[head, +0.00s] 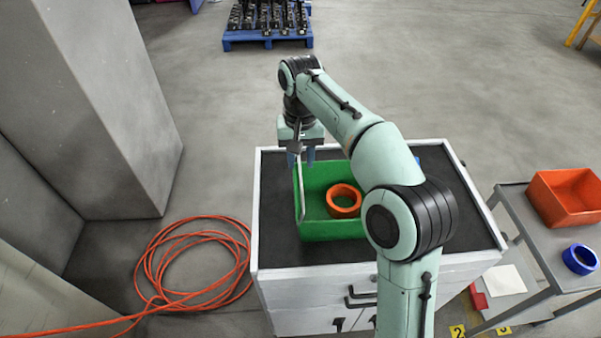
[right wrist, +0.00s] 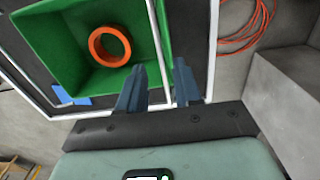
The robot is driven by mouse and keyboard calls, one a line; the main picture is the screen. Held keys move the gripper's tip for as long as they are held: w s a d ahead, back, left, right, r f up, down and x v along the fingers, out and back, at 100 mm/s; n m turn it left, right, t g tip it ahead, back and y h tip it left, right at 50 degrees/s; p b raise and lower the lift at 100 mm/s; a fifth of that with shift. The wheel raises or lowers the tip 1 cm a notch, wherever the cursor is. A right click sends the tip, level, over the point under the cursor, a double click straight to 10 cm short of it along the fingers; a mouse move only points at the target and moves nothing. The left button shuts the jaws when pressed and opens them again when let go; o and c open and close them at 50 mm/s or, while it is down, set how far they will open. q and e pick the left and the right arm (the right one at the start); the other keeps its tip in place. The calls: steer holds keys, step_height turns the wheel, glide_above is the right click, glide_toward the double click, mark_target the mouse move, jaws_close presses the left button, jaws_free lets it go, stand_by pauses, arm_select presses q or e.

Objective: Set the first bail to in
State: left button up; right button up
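A green bin (head: 313,228) stands on the dark top of a white cabinet, with an orange ring (head: 344,201) inside it. A pale, thin rod bail (head: 299,196) runs along the bin's left side in the head view. My right gripper (head: 305,160) is over the far left corner of the bin, pointing down near the bail's far end. In the right wrist view, the bail (right wrist: 157,42) runs between the two blue fingers (right wrist: 160,84), which stand apart with gaps beside the rod. Contact with the rod cannot be told. My left gripper is not in view.
The cabinet (head: 273,225) has a pale raised rim. A grey cart (head: 515,215) on the right holds an orange-red bin (head: 566,197) and a blue ring (head: 580,259). An orange hose (head: 195,262) lies coiled on the floor left of the cabinet, near a grey pillar (head: 100,110).

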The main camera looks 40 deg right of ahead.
steer(key=shift+f+b, duration=0.35)
steer(key=shift+f, duration=1.55)
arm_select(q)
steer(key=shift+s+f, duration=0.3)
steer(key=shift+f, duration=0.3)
arm_select(e)
jaws_close()
steer(key=shift+d, duration=0.1)
